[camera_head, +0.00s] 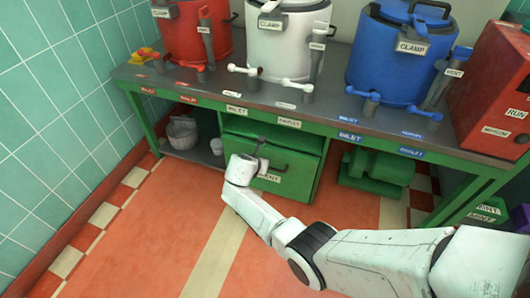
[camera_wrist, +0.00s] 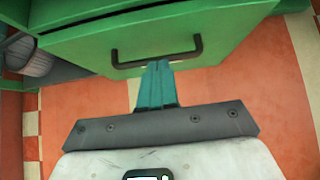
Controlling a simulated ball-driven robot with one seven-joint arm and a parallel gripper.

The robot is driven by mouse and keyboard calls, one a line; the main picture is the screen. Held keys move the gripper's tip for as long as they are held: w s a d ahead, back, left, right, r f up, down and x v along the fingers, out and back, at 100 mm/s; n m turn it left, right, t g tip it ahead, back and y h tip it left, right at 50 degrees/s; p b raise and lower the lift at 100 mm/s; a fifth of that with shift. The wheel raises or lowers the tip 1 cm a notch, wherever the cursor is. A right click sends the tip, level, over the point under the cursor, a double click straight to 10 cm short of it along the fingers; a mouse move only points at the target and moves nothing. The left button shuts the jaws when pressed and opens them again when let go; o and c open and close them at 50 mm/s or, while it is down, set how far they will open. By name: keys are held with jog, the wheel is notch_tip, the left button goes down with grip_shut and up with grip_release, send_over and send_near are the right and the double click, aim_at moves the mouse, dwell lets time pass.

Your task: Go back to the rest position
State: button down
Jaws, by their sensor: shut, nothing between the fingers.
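My arm reaches forward over the floor from the lower right in the head view. My gripper (camera_head: 262,150) is in front of the green cabinet (camera_head: 299,177) under the bench. In the wrist view my gripper's teal fingers (camera_wrist: 158,84) are shut together with nothing between them. They point at the dark bar handle (camera_wrist: 155,57) on the green front, their tips just below the bar in the picture. I cannot tell whether they touch it. My wrist hides part of the cabinet's front in the head view.
The bench (camera_head: 222,92) carries a red kettle (camera_head: 181,38), a white kettle (camera_head: 282,45) and a blue kettle (camera_head: 398,65). A red box (camera_head: 492,100) stands at its right end. A basket (camera_head: 182,133) sits on the low left shelf. The orange floor (camera_head: 150,240) at left is clear.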

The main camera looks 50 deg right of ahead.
jog(key=p+v, duration=0.1)
jog(key=v, duration=0.3)
jog(key=shift+f, duration=0.1)
jog(key=s+a+m+g+y, duration=0.1)
jog(key=s+a+m+y, duration=0.1)
jog(key=s+a+m, duration=0.35)
jog(key=s+a+m+g+y, duration=0.1)
jog(key=s+a+m+y, duration=0.15)
jog(key=s+m, duration=0.6)
jog(key=s+a+r+m+y, duration=0.2)
jog(key=s+a+r+m, duration=0.15)
jog(key=s+a, duration=0.35)
jog(key=s+a+r+m+y, duration=0.2)
jog(key=s+a+r+m, duration=0.15)
jog(key=s, duration=0.55)
notch_tip(320, 180, up, 22)
jog(key=a+m+p, duration=0.1)
jog(key=p, duration=2.1)
jog(key=shift+s+a+p, duration=0.2)
jog(key=shift+s+p, duration=0.15)
jog(key=shift+s, duration=0.1)
jog(key=shift+y, duration=0.25)
